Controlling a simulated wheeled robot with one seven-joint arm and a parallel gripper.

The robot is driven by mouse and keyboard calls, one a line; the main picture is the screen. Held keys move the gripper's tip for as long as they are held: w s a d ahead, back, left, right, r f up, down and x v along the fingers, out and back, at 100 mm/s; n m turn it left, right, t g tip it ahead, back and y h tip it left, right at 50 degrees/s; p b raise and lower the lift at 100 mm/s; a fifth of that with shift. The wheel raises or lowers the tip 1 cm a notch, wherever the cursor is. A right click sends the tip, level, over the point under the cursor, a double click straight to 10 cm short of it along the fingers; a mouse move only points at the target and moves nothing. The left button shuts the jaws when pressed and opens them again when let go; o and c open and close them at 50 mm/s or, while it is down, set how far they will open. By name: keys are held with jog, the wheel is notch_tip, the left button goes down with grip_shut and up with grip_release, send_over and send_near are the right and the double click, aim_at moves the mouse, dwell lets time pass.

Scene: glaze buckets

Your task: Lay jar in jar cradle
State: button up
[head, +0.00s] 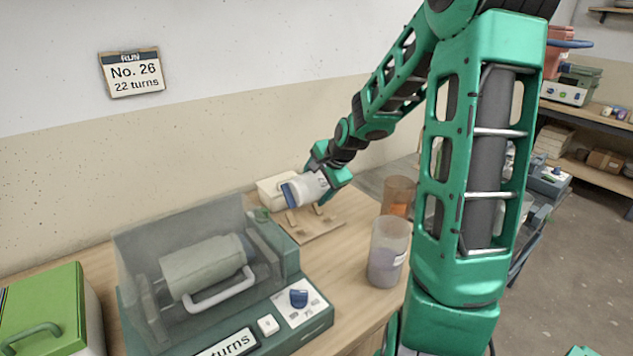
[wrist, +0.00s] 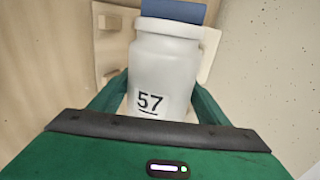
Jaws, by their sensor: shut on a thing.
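The jar (head: 312,186) is white with a blue lid and is held tilted onto its side, lid toward the left, in the head view. In the wrist view the jar (wrist: 165,70) shows the number 57 and its blue lid at the top. My gripper (head: 325,180) is shut around the jar's body, above the bench. The jar cradle (head: 316,229) is a light wooden base with upright supports, below the jar. Part of the cradle also shows behind the jar in the wrist view (wrist: 112,22). I cannot tell the exact gap between jar and cradle.
A green machine (head: 290,258) with a clear cover and a drum stands left of the cradle. A clear cup (head: 388,250) and an orange-brown cup (head: 398,196) stand to the right. A pale box (head: 270,192) sits behind the jar. A green case (head: 45,300) is at far left.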

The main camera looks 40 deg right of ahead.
aim_at(324, 193)
jog(key=shift+f, duration=3.45)
jog(key=o, duration=1.5)
jog(key=shift+a, duration=0.1)
jog(key=shift+s+f, duration=0.1)
jog(key=shift+f, duration=0.05)
jog(key=shift+s+f, duration=0.15)
jog(key=shift+s, duration=0.05)
jog(key=v, duration=1)
jog(key=shift+w+r, duration=0.2)
jog(key=shift+r, duration=0.35)
jog(key=shift+s, duration=0.1)
